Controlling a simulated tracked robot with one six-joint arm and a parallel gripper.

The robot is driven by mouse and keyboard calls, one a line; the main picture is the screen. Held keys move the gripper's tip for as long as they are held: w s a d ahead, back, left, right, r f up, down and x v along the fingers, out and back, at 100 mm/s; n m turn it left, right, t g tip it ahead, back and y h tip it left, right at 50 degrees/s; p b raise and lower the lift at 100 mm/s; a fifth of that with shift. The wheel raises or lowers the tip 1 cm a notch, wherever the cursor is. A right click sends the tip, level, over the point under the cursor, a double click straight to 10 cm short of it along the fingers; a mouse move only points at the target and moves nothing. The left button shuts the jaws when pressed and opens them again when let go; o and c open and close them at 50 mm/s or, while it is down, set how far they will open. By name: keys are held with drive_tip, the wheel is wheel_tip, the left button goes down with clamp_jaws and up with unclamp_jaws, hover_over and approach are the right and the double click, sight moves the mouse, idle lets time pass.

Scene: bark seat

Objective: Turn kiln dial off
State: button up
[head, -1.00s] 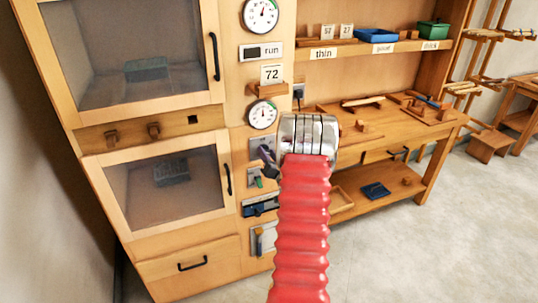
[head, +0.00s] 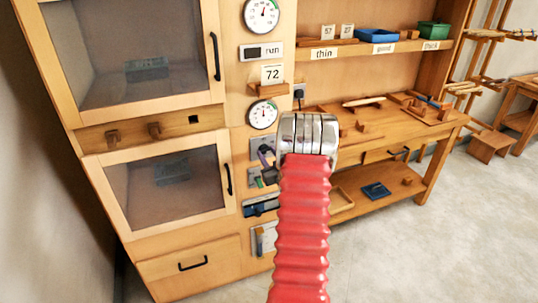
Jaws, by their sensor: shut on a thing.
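The kiln cabinet (head: 218,190) stands at left, with two glazed doors and a control strip down its right side. My gripper (head: 264,157) shows as a small dark and purple shape left of my silver wrist, in front of a grey plate (head: 255,145) below the lower gauge. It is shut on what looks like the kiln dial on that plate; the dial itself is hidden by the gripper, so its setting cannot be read. My red arm covers the area to the right.
Two round gauges (head: 262,114), a 72 card (head: 271,74) and a run label (head: 274,50) are on the strip. Below the plate are a green-handled switch (head: 259,183) and a blue device (head: 260,206).

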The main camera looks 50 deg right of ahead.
drive_tip(key=shift+s+f+n, duration=0.1)
drive_tip(key=shift+f+n, duration=0.1)
drive_tip(key=shift+n, duration=2.45)
drive_tip(key=shift+w+f+n, duration=0.1)
drive_tip(key=shift+f+n, duration=0.05)
drive_tip(key=shift+n, duration=2.55)
drive_tip(key=shift+s+f+n, duration=0.1)
drive_tip(key=shift+f+n, duration=0.1)
drive_tip(key=shift+n, duration=2.45)
drive_tip(key=shift+a, duration=0.1)
drive_tip(key=o, duration=1.1)
drive_tip(key=shift+r, duration=0.2)
drive_tip(key=shift+c, duration=0.2)
